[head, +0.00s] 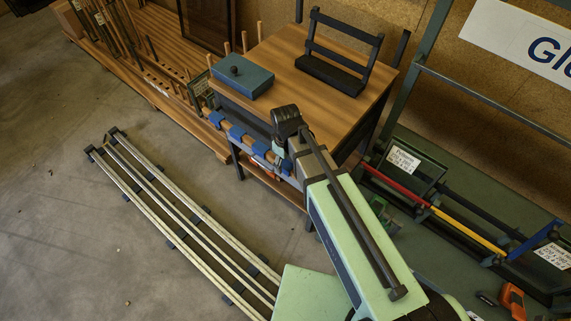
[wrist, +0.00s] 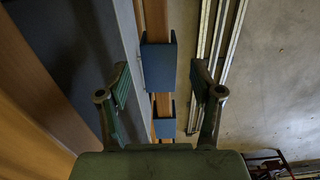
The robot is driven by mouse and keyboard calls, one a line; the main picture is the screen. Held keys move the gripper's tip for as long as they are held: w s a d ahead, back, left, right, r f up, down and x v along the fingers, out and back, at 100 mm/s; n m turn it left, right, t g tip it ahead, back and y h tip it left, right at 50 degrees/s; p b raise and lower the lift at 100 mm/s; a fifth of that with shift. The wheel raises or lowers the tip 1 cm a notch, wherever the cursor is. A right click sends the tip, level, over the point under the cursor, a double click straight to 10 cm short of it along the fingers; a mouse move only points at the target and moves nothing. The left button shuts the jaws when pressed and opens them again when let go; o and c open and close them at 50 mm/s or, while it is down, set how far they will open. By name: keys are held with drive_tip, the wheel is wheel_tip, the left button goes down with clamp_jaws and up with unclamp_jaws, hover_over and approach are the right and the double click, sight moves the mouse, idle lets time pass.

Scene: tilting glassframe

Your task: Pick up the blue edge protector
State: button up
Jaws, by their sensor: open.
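Several blue edge protectors (head: 237,131) sit in a row on a wooden bar along the near side of the workbench in the head view. In the wrist view, one blue edge protector (wrist: 158,66) sits on the wooden bar (wrist: 156,20), just beyond the fingertips. A second blue edge protector (wrist: 165,121) is lower, between the two fingers. My gripper (wrist: 160,92) is open and empty, with one finger on each side of the bar. In the head view my gripper (head: 279,156) is beside the near end of the row, partly hidden by my arm.
The workbench top (head: 290,80) carries a blue box with a black knob (head: 244,76) and a black frame stand (head: 340,60). Long pale rails (head: 165,205) lie on the floor at left. A green bench with coloured bars (head: 470,230) stands at right.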

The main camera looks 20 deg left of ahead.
sight(285, 164)
drive_tip(key=shift+f, duration=1.25)
drive_tip(key=c, duration=0.9)
drive_tip(key=shift+r, duration=0.1)
drive_tip(key=shift+c, duration=0.2)
wheel_tip(285, 164, up, 20)
drive_tip(key=b, duration=0.2)
